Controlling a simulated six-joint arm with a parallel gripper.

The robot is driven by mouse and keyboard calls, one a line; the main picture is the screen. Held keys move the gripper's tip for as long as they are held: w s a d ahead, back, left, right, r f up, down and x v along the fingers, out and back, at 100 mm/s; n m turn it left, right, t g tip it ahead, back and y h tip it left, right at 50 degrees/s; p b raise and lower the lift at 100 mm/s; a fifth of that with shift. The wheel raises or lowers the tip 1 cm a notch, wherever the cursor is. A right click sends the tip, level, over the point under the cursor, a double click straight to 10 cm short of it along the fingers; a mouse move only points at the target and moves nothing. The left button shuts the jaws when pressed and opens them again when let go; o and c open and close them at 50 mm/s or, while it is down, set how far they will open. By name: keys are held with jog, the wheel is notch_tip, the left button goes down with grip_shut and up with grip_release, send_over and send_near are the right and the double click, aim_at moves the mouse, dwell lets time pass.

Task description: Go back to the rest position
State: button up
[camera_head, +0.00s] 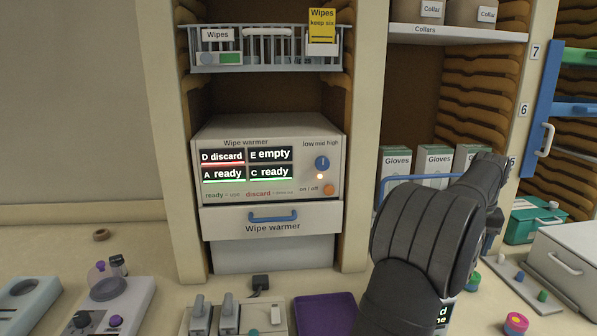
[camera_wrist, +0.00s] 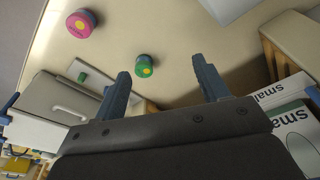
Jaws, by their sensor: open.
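My gripper (camera_wrist: 163,85) shows in the wrist view with its two blue-grey fingers spread wide apart and nothing between them. In the head view my dark arm rises at the lower right, in front of the shelf with the glove boxes (camera_head: 434,160). The gripper's fingers are mostly hidden there behind the arm.
The wipe warmer (camera_head: 270,170) stands in the middle bay with its drawer (camera_head: 290,233) shut. A purple tray (camera_head: 327,315) lies on the counter. A pink round piece (camera_head: 516,323) and a light grey drawer box (camera_head: 570,262) are at the right. A wire basket (camera_head: 262,62) hangs above the warmer.

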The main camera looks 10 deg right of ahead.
jog(key=w+a+n, duration=0.1)
jog(key=w+a, duration=0.2)
jog(key=a, duration=0.7)
jog(key=w+a+n, duration=0.1)
jog(key=w+a, duration=0.3)
jog(key=a, duration=0.7)
jog(key=w+a+n, duration=0.2)
jog(key=w+a, duration=0.1)
jog(key=a, duration=0.7)
jog(key=shift+w+a+f+y, duration=0.25)
jog(key=shift+w+y, duration=0.05)
jog(key=shift+d, duration=0.1)
jog(key=s+d+m, duration=0.1)
jog(key=s+d, duration=0.1)
jog(key=d, duration=0.8)
jog(key=s+d+m, duration=0.1)
jog(key=s+d, duration=0.1)
jog(key=d, duration=0.9)
jog(key=shift+s+r+m, duration=0.25)
jog(key=shift+r+m, duration=0.05)
jog(key=shift+r, duration=0.15)
jog(key=shift+d, duration=0.1)
